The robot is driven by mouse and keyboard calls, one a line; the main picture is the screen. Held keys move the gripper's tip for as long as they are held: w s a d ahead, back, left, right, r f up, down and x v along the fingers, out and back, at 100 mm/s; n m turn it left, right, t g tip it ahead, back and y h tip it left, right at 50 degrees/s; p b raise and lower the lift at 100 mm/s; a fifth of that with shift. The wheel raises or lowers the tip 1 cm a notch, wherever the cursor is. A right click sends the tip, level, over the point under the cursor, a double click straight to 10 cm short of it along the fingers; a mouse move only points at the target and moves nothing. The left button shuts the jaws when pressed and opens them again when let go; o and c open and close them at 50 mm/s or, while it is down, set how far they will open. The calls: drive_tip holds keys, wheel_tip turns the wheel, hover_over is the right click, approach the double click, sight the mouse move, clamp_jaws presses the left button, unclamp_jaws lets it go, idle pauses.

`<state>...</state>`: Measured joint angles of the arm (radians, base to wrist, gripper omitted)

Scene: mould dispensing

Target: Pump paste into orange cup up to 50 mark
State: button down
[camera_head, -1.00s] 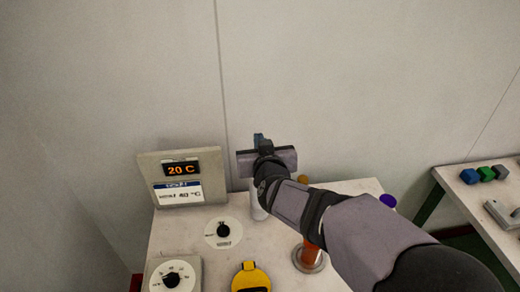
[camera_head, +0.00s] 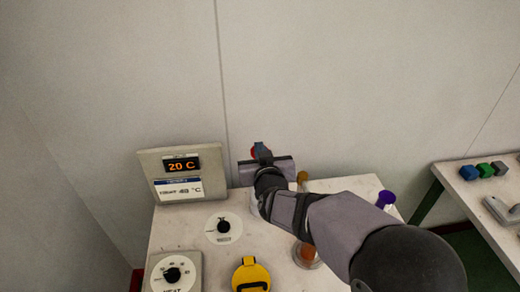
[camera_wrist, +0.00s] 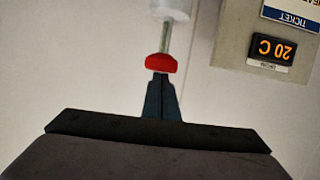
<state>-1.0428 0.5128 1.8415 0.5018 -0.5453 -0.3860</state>
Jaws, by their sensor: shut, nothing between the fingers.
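The orange cup (camera_head: 307,252) stands on a round pale base on the table, partly hidden behind my arm. Its scale and fill level cannot be read. My gripper (camera_head: 261,150) is at the back of the table, its fingers shut and empty. In the wrist view, the shut fingertips (camera_wrist: 160,78) are right at a red pump knob (camera_wrist: 161,63). The knob tops a metal rod (camera_wrist: 165,37) rising from a white bottle (camera_wrist: 170,8). Whether they touch the knob is unclear. In the head view, only a little of the red knob (camera_head: 254,152) shows beside the fingers.
An amber-topped pump (camera_head: 303,177) and a purple-topped one (camera_head: 386,198) stand to the right. A display panel (camera_head: 182,173) reads 20 C. Two dials (camera_head: 223,228) (camera_head: 172,275) and a yellow round object (camera_head: 251,275) are in front. Coloured blocks (camera_head: 484,170) lie on another table.

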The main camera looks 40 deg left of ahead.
wheel_tip(320, 180, down, 5)
drive_tip(key=b, duration=0.3)
drive_tip(key=shift+r, duration=0.15)
drive_tip(key=shift+d, duration=0.1)
drive_tip(key=shift+s, duration=0.1)
wheel_tip(320, 180, up, 4)
drive_tip(key=p, duration=0.3)
drive_tip(key=shift+r+p, duration=0.25)
drive_tip(key=shift+p, duration=0.05)
drive_tip(key=b+v, duration=0.3)
drive_tip(key=v, duration=0.6)
drive_tip(key=shift+s+r, duration=0.2)
drive_tip(key=shift+r, duration=0.05)
drive_tip(key=shift+d, duration=0.15)
idle(1.2)
